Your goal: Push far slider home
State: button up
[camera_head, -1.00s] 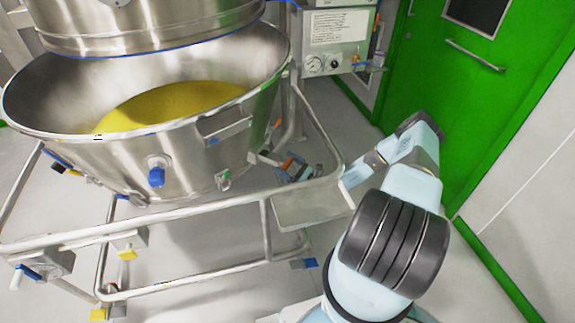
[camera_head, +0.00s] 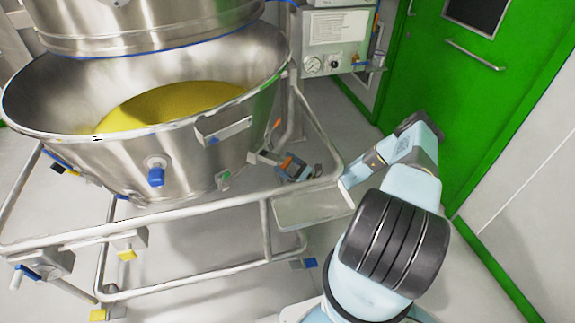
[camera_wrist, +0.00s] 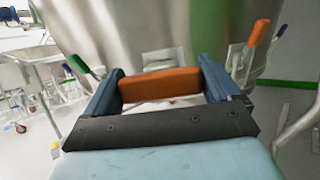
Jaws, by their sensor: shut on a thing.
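An orange grip (camera_wrist: 160,86), which I take to be the far slider's handle, lies crosswise between the two blue fingers of my gripper (camera_wrist: 162,74) in the wrist view. The fingers are shut on its ends. In the head view my gripper (camera_head: 297,168) is at the right side of the steel bowl (camera_head: 95,165), close to its wall and beyond the frame rail. A bit of orange (camera_head: 287,162) shows at the gripper there. The slider's track is hidden, so I cannot tell how far in it sits.
Yellow powder (camera_head: 170,105) lies in the bowl. A tubular steel frame (camera_head: 180,215) surrounds it, with a flat plate (camera_head: 310,205) near my arm. An upright orange-tipped lever (camera_wrist: 257,33) and a green-tipped lever (camera_wrist: 79,64) flank my gripper. A green door (camera_head: 450,110) stands behind.

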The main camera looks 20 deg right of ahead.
aim_at(279, 161)
jog(key=w+a, duration=0.2)
jog(key=shift+w+a, duration=0.35)
jog(key=shift+w, duration=0.05)
jog(key=o, duration=1.2)
jog(key=shift+s+d, duration=0.1)
jog(key=v, duration=1.3)
jog(key=shift+s+d+f, duration=0.15)
jog(key=shift+d+f, duration=0.05)
jog(key=shift+f, duration=0.1)
